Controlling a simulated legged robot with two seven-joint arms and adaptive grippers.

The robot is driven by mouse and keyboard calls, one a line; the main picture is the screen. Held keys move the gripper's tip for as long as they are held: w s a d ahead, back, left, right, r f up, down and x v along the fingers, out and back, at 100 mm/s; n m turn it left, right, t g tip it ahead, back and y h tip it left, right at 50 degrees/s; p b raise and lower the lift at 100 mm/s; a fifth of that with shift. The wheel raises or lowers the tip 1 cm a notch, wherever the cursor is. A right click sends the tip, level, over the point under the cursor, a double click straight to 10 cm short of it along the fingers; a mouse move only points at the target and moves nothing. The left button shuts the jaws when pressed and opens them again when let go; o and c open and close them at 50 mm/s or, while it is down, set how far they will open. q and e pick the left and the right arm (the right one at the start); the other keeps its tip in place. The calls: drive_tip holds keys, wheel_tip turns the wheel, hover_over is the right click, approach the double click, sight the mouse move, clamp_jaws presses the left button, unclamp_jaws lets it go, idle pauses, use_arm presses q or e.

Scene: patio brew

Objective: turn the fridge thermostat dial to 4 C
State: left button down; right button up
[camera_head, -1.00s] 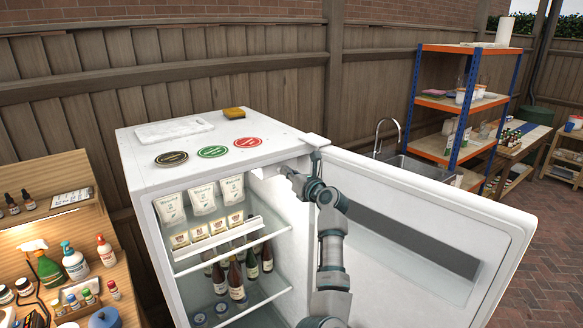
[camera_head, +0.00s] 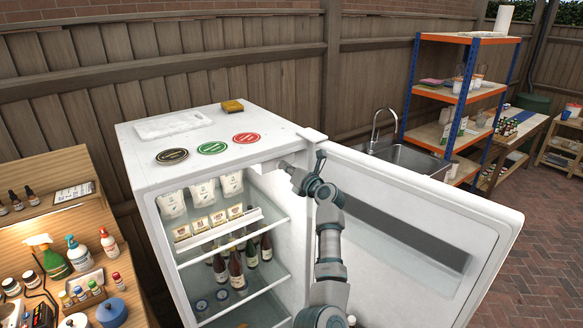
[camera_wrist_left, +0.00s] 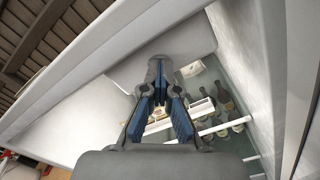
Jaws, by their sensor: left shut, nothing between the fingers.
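The white fridge (camera_head: 200,150) stands with its door (camera_head: 410,225) swung open to the right. My left gripper (camera_head: 284,165) is at the upper right inside corner of the fridge opening, just under the top edge. In the left wrist view its blue-padded fingers (camera_wrist_left: 160,70) come together at the tips with nothing seen between them. The tips are in front of a pale grey housing (camera_wrist_left: 190,45) under the fridge's ceiling. The thermostat dial cannot be made out; the gripper may hide it. No 4 C mark is readable.
White pouches (camera_head: 203,193), small cartons and brown bottles (camera_head: 236,268) stand on the fridge shelves. Coasters (camera_head: 212,147) and a yellow sponge (camera_head: 233,106) lie on top. A wooden bench (camera_head: 60,240) with bottles is at the left, a sink (camera_head: 405,157) behind the door.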

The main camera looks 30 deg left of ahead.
use_arm(q)
drive_tip(key=shift+s+a+r, duration=0.15)
drive_tip(key=shift+a+r, duration=0.05)
drive_tip(key=shift+a, duration=0.1)
drive_tip(key=c, duration=0.9)
unclamp_jaws()
drive_tip(key=shift+a, duration=0.1)
drive_tip(key=shift+o, duration=0.2)
drive_tip(key=shift+w+a+f, duration=0.35)
drive_tip(key=shift+a+f, duration=0.2)
drive_tip(key=shift+a, duration=0.2)
drive_tip(key=v, duration=1.4)
drive_tip(key=shift+w+d+r, duration=0.15)
drive_tip(key=shift+w, duration=0.25)
